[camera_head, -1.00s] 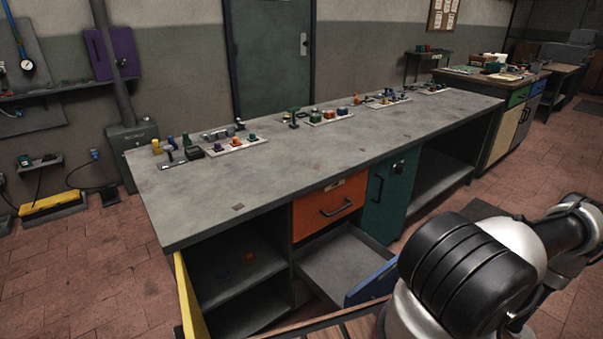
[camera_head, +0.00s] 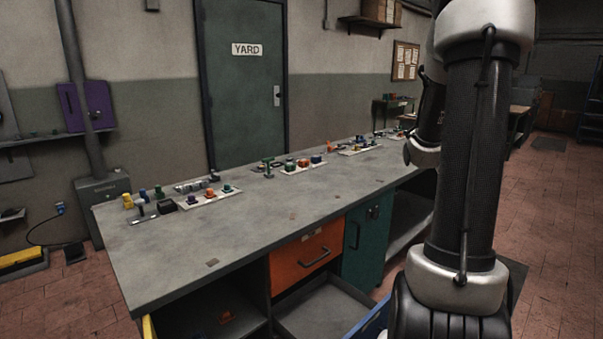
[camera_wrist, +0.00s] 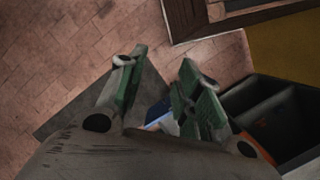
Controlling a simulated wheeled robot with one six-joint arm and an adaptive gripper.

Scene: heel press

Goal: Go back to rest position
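My gripper (camera_wrist: 160,72) shows in the wrist view with its two green-padded fingers spread apart. I see nothing held between the tips; they hang over tiled floor and a dark grey patch. A blue and an orange piece show beyond the fingers, lower down, partly hidden by them. In the head view my arm stands upright at the right and the gripper itself is not visible there.
A long grey workbench (camera_head: 240,230) carries several small parts along its back. Below are an orange drawer (camera_head: 305,258), a green door (camera_head: 366,245) and a pulled-out drawer with a blue front (camera_head: 370,322). Tiled floor (camera_head: 560,220) is open at the right.

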